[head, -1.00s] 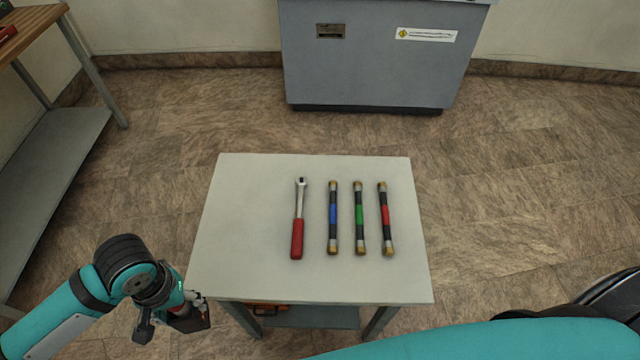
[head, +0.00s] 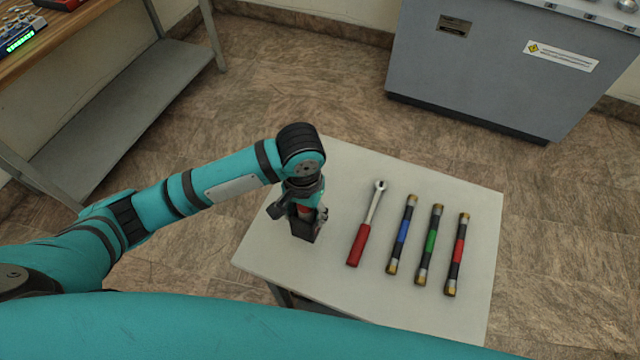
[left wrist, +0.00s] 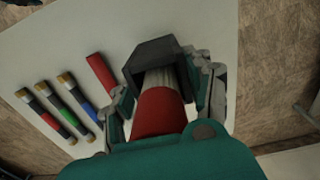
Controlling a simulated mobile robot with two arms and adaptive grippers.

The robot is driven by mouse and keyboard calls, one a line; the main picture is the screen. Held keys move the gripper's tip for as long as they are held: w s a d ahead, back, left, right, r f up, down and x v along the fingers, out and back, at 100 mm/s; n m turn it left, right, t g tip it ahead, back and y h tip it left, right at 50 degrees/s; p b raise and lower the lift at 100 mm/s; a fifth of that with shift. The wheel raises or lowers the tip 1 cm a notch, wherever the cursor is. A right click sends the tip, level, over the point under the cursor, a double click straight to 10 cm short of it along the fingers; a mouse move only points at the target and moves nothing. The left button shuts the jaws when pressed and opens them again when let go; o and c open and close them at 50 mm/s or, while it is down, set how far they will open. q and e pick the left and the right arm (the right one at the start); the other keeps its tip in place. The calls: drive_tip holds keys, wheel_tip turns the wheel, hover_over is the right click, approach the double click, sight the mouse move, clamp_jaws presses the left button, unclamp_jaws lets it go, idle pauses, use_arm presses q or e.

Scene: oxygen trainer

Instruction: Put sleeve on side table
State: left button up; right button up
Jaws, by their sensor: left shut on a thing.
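My left gripper (head: 304,212) is shut on the sleeve (head: 303,232), a piece with a dark, squarish end. In the left wrist view the sleeve (left wrist: 153,85) also shows a light grey shaft and a red band between my fingers (left wrist: 160,95). It is over the left part of the white side table (head: 345,165). I cannot tell whether its dark end touches the tabletop. The side table also fills much of the left wrist view (left wrist: 150,25). My right gripper is not in view.
On the table lie a red-handled ratchet wrench (head: 361,241) and bars with blue (head: 403,233), green (head: 431,242) and red (head: 458,252) bands, all right of my gripper. A grey cabinet (head: 480,80) stands behind; a workbench (head: 110,110) is at the left.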

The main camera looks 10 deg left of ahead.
use_arm(q)
drive_tip(key=shift+w+f+p, duration=0.25)
drive_tip(key=shift+w+f, duration=0.5)
drive_tip(key=shift+w, duration=0.85)
drive_tip(key=shift+w+f+p, duration=0.2)
drive_tip(key=shift+w+f, duration=0.5)
drive_tip(key=shift+w, duration=0.95)
drive_tip(key=shift+w+f+p, duration=0.25)
drive_tip(key=shift+w+f, duration=0.5)
drive_tip(key=shift+w, duration=0.85)
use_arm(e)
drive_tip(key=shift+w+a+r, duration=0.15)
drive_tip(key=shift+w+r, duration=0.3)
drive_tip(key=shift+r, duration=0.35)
use_arm(q)
drive_tip(key=o, duration=1.2)
drive_tip(key=shift+f, duration=0.15)
wheel_tip(320, 180, up, 12)
drive_tip(key=shift+b, duration=0.35)
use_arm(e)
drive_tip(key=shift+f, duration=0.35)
use_arm(q)
drive_tip(key=shift+s+d, duration=0.1)
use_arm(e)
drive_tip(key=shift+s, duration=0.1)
